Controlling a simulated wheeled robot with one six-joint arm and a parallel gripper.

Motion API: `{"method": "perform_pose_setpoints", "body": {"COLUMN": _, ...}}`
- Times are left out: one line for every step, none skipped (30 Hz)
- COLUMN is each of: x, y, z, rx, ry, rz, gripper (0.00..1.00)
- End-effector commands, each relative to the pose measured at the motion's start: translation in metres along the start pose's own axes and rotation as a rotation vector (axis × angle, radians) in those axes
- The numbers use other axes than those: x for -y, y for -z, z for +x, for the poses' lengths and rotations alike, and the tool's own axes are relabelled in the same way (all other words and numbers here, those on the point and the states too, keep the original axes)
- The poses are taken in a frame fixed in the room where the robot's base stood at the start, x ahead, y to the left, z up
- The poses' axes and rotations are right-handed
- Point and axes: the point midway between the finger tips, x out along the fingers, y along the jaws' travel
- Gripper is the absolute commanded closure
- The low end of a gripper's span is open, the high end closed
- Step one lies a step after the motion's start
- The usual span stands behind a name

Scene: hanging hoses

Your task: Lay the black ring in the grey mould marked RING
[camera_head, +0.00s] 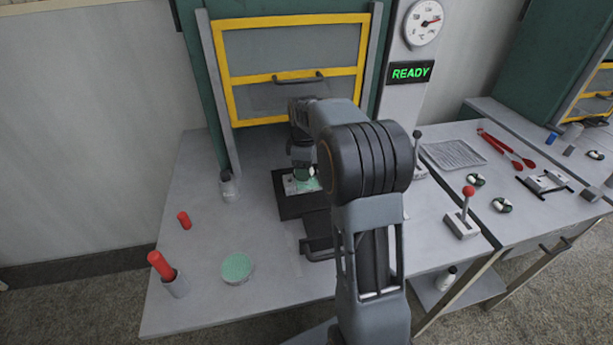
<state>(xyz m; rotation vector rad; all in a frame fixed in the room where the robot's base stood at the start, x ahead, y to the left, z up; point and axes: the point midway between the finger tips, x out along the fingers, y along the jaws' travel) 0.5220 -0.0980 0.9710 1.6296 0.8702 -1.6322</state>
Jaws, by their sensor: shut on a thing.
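My gripper (304,176) points down over a black tray (290,207) in front of the press, left of my forearm. It is shut on a small dark thing, which fits the black ring, but the ring's outline is too small and too covered to make out. Just under the fingers a pale grey block with a green patch (303,186) shows on the tray, partly hidden by my gripper. I cannot read a RING mark on it. I cannot tell whether the held thing touches the block.
The press has a yellow-framed guard (290,75) behind my gripper and a sign reading READY (411,72). A red-knobbed lever (463,213) stands right.

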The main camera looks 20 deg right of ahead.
Motion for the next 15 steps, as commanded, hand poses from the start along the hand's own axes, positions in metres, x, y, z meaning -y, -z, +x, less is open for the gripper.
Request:
{"method": "perform_pose_setpoints", "body": {"x": -0.001, "y": -0.001, "z": 0.001, "rx": 0.0, "ry": 0.001, "rz": 0.001, "gripper": 0.61}}
{"method": "perform_pose_setpoints", "body": {"x": -0.001, "y": -0.002, "z": 0.003, "rx": 0.0, "ry": 0.001, "rz": 0.001, "gripper": 0.61}}
{"method": "perform_pose_setpoints", "body": {"x": -0.003, "y": -0.003, "z": 0.004, "rx": 0.0, "ry": 0.001, "rz": 0.001, "gripper": 0.61}}
{"method": "perform_pose_setpoints", "body": {"x": -0.004, "y": -0.004, "z": 0.006, "rx": 0.0, "ry": 0.001, "rz": 0.001, "gripper": 0.61}}
{"method": "perform_pose_setpoints", "body": {"x": -0.005, "y": -0.006, "z": 0.009, "rx": 0.0, "ry": 0.001, "rz": 0.002, "gripper": 0.61}}
{"method": "perform_pose_setpoints", "body": {"x": -0.007, "y": -0.008, "z": 0.013, "rx": 0.0, "ry": 0.001, "rz": 0.002, "gripper": 0.61}}
{"method": "perform_pose_setpoints", "body": {"x": -0.006, "y": -0.007, "z": 0.018, "rx": 0.001, "ry": 0.003, "rz": 0.0, "gripper": 0.61}}
{"method": "perform_pose_setpoints", "body": {"x": -0.006, "y": -0.007, "z": 0.022, "rx": 0.001, "ry": 0.002, "rz": 0.0, "gripper": 0.61}}
{"method": "perform_pose_setpoints", "body": {"x": -0.006, "y": -0.006, "z": 0.028, "rx": 0.001, "ry": 0.003, "rz": 0.0, "gripper": 0.61}}
{"method": "perform_pose_setpoints", "body": {"x": -0.006, "y": -0.006, "z": 0.032, "rx": 0.001, "ry": 0.003, "rz": 0.0, "gripper": 0.61}}
{"method": "perform_pose_setpoints", "body": {"x": -0.006, "y": -0.006, "z": 0.035, "rx": 0.001, "ry": 0.002, "rz": 0.0, "gripper": 0.61}}
{"method": "perform_pose_setpoints", "body": {"x": -0.006, "y": -0.006, "z": 0.038, "rx": 0.0, "ry": 0.0, "rz": 0.0, "gripper": 0.61}}
{"method": "perform_pose_setpoints", "body": {"x": -0.006, "y": -0.006, "z": 0.04, "rx": 0.0, "ry": 0.0, "rz": 0.0, "gripper": 0.61}}
{"method": "perform_pose_setpoints", "body": {"x": -0.006, "y": -0.006, "z": 0.04, "rx": 0.0, "ry": 0.0, "rz": 0.0, "gripper": 0.61}}
{"method": "perform_pose_setpoints", "body": {"x": -0.006, "y": -0.006, "z": 0.04, "rx": 0.0, "ry": -0.001, "rz": 0.0, "gripper": 0.61}}
